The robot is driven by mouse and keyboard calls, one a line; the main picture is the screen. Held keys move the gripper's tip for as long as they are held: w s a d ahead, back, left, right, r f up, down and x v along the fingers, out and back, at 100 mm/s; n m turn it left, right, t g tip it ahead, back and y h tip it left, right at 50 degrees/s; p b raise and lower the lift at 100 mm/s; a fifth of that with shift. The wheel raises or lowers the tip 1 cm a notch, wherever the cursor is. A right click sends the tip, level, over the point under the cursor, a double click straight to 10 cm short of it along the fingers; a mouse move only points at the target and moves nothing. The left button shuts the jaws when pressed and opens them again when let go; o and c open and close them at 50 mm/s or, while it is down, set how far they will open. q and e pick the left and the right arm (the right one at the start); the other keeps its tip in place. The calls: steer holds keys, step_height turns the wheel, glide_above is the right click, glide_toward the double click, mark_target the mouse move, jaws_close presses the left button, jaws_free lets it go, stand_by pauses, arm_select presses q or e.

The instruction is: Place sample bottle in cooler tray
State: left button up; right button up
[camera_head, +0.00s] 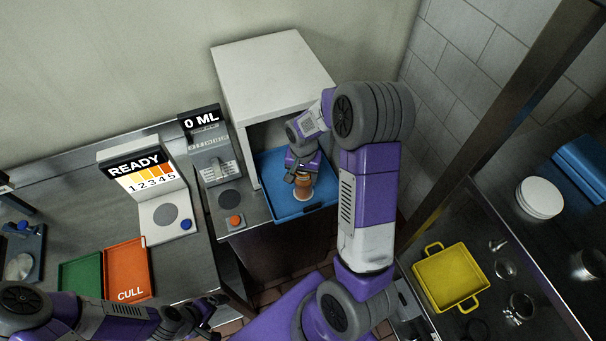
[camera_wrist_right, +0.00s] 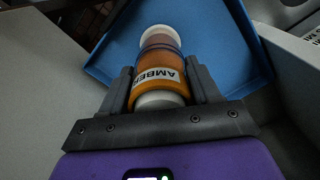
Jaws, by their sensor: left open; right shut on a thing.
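The sample bottle (camera_head: 303,188) is amber with a white cap, and its label reads "AMBER" in the right wrist view (camera_wrist_right: 160,78). My right gripper (camera_head: 303,176) is shut on it, with one finger on each side. The bottle is over the blue cooler tray (camera_head: 284,208), which lies in the open front of the white box. I cannot tell whether the bottle's base touches the tray. The tray also fills the back of the right wrist view (camera_wrist_right: 105,58).
The white box (camera_head: 272,75) has walls and a roof around the tray. A "0 ML" dispenser (camera_head: 208,150) stands left of it, with a red button (camera_head: 235,220). A "READY" colour display (camera_head: 145,178), green tray (camera_head: 80,273) and orange CULL tray (camera_head: 127,268) are further left. A yellow tray (camera_head: 450,277) is right.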

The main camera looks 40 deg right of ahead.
steer(key=shift+f, duration=0.2)
steer(key=o, duration=1.2)
steer(key=shift+r, duration=0.1)
steer(key=shift+r, duration=0.2)
step_height(320, 180, up, 12)
steer(key=shift+f, duration=0.1)
